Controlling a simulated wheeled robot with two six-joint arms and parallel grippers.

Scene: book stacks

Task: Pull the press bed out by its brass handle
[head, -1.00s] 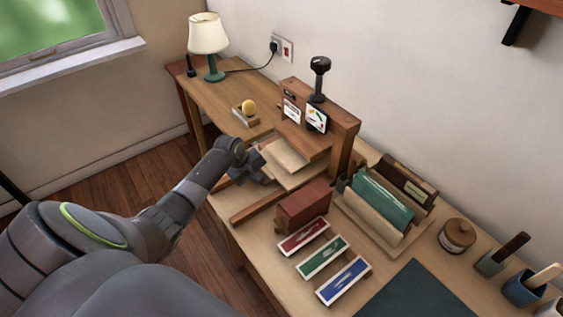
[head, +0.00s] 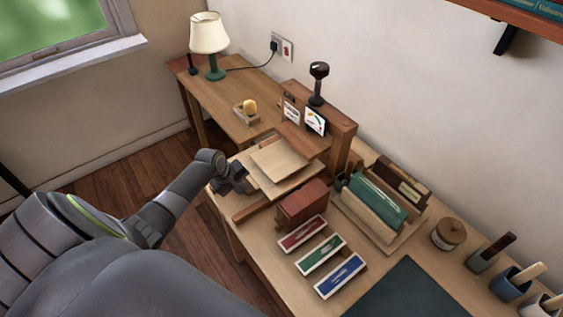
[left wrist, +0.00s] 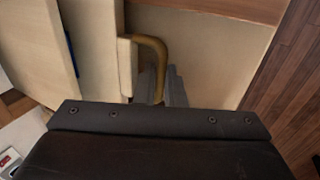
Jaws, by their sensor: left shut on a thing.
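The press bed (head: 293,178) is a pale wooden board that sticks out of the wooden press (head: 340,148) toward my left arm, with a paler sheet or block (head: 278,163) on it. The brass handle (left wrist: 154,46) is a curved bar on the bed's front edge in the left wrist view. My left gripper (head: 232,184) is at that front edge, shut on the handle; the gripper's body hides the handle's lower end in the wrist view. The handle is too small to make out in the head view. My right gripper is not in view.
A dark red box (head: 303,205) stands close beside the bed. Red, green and blue trays (head: 340,275) lie in front of it. A rack with green folders (head: 378,200) is to the right. A lamp (head: 209,38) and a small yellow object (head: 249,106) stand behind. Open floor lies left of the table.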

